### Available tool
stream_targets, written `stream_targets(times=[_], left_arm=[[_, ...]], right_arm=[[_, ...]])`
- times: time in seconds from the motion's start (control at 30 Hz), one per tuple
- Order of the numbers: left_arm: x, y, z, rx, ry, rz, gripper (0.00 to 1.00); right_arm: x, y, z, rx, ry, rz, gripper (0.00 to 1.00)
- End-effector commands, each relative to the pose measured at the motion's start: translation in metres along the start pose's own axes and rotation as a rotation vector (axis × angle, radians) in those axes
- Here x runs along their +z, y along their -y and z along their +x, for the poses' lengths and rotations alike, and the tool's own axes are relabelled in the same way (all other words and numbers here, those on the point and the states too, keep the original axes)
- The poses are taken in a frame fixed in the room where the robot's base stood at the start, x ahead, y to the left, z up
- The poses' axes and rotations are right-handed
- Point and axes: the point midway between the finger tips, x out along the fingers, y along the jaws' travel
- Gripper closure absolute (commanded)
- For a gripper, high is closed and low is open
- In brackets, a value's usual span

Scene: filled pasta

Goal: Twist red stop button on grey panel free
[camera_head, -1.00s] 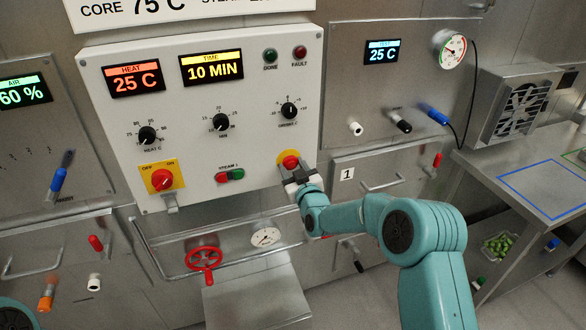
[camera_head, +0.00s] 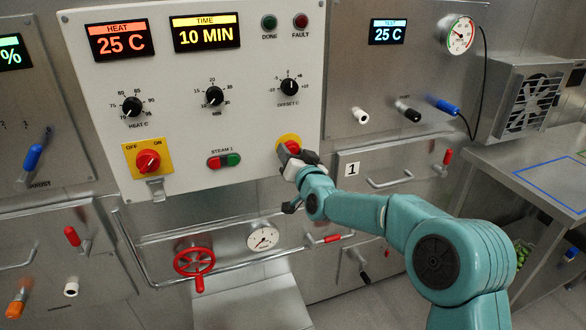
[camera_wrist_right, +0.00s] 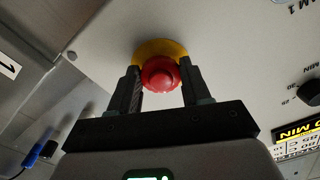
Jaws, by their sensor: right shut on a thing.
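The red stop button (camera_head: 293,147) sits on a yellow round base (camera_head: 284,139) at the lower right of the light grey panel (camera_head: 235,125). My right gripper (camera_head: 297,155) is at the button and hides much of it in the head view. In the right wrist view the red button (camera_wrist_right: 160,73) lies between the two dark fingers of my right gripper (camera_wrist_right: 160,86), which is shut on it. The yellow base (camera_wrist_right: 158,49) shows behind it. My left gripper is not in view.
Black knobs sit above. Below are a rail (camera_head: 150,238), a red handwheel (camera_head: 195,262) and a gauge (camera_head: 262,238). A numbered door (camera_head: 352,169) is to the right.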

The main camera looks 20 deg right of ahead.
Motion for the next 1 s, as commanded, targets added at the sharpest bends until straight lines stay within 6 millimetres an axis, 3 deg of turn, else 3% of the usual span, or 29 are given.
stream_targets(times=[0.03, 0.3, 0.87, 0.9, 0.93, 1.0], left_arm=[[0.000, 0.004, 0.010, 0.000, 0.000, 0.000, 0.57], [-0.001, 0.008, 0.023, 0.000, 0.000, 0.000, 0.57], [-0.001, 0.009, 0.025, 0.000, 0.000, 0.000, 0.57], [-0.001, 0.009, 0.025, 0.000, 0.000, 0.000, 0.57], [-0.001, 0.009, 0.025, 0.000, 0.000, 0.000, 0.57], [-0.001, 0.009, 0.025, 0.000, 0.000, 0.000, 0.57]], right_arm=[[0.003, -0.001, 0.000, -0.001, -0.004, 0.027, 0.83], [0.000, 0.001, 0.000, -0.002, -0.004, 0.129, 0.83], [-0.003, 0.001, 0.000, -0.001, -0.004, 0.155, 0.83], [-0.002, 0.001, 0.000, -0.001, -0.004, 0.155, 0.40], [-0.002, 0.001, 0.000, -0.001, -0.004, 0.155, 0.30], [-0.002, 0.001, 0.000, -0.001, -0.003, 0.155, 0.26]])
